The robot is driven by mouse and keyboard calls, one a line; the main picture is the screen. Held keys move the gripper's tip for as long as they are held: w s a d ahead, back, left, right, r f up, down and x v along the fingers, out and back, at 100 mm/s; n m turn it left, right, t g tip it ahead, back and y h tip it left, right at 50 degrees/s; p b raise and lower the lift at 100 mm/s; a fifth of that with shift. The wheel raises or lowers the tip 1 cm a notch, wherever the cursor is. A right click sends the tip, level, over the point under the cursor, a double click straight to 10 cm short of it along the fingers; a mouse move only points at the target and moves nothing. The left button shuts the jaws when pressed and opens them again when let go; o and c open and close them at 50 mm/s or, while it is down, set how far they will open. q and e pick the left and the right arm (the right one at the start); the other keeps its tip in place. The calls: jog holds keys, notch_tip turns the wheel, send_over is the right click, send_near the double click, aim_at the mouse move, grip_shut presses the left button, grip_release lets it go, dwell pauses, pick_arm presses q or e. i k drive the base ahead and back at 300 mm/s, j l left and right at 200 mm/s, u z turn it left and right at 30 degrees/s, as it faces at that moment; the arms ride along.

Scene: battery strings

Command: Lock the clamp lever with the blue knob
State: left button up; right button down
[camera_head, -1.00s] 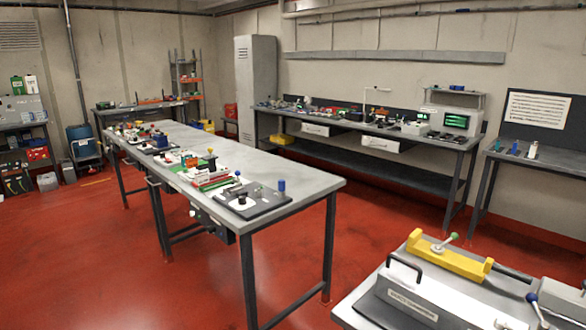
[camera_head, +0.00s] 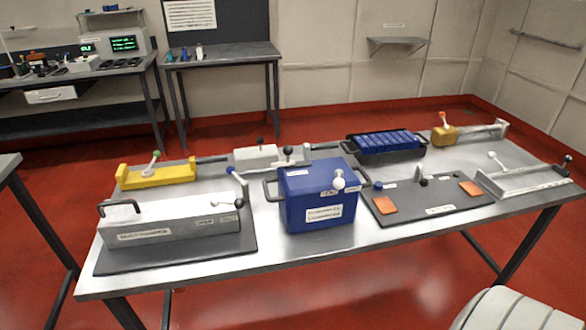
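A lever with a blue knob (camera_head: 230,171) stands at the left end of the long table, in front of a white block (camera_head: 255,157). Another dark blue knob (camera_head: 378,186) sits low at the left of a dark plate (camera_head: 408,207), right of the blue box. Neither of my grippers is in view.
The table also bears a yellow clamp with a green knob (camera_head: 155,154), a grey box with a black handle (camera_head: 170,222), a black tray of blue cells (camera_head: 380,143), an orange-knobbed clamp (camera_head: 445,133) and a white-knobbed fixture (camera_head: 525,179).

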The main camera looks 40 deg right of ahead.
aim_at(230, 170)
jog(key=z, duration=0.75)
